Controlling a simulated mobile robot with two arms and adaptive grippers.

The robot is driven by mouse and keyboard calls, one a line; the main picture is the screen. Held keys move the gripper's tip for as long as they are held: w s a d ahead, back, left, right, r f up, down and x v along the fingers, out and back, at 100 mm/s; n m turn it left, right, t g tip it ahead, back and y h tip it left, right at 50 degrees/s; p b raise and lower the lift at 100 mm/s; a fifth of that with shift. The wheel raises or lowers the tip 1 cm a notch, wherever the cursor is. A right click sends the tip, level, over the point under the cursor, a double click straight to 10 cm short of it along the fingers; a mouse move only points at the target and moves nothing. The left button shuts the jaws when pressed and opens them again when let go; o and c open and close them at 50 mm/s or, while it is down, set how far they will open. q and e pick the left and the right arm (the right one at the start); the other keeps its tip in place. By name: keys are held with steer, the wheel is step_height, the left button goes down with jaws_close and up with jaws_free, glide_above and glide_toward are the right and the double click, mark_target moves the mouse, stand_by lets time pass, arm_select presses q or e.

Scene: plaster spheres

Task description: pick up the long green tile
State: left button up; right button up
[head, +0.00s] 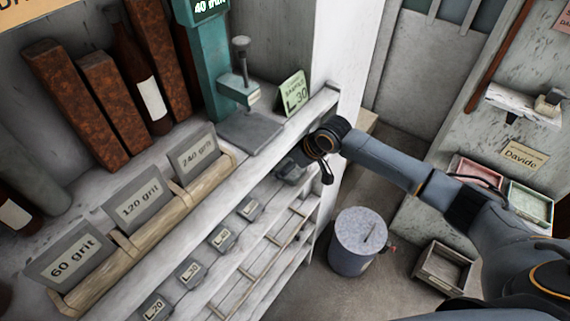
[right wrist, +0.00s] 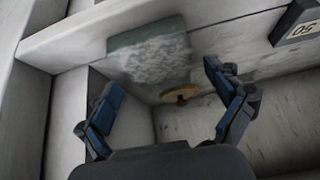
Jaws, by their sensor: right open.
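A grey-green slab with a pale, rough, mottled face (right wrist: 150,52) stands in a shelf compartment in the right wrist view; it may be the long green tile, but its full length does not show. My right gripper (right wrist: 168,112) is open, its two blue-padded fingers spread below the slab with nothing between them. In the head view my right gripper (head: 291,168) is at the shelf front near its right end, and the slab cannot be made out there. My left gripper is not in view.
A small tan round piece (right wrist: 180,94) is below the slab. Labels (head: 222,237) line the shelf edge. A grey bin (head: 352,254) stands on the floor.

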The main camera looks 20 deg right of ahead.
steer(key=shift+w+a+f, duration=0.2)
steer(key=shift+f, duration=0.15)
steer(key=shift+c, duration=0.5)
steer(key=shift+r, duration=0.1)
steer(key=c, duration=1.5)
steer(key=shift+c, duration=0.2)
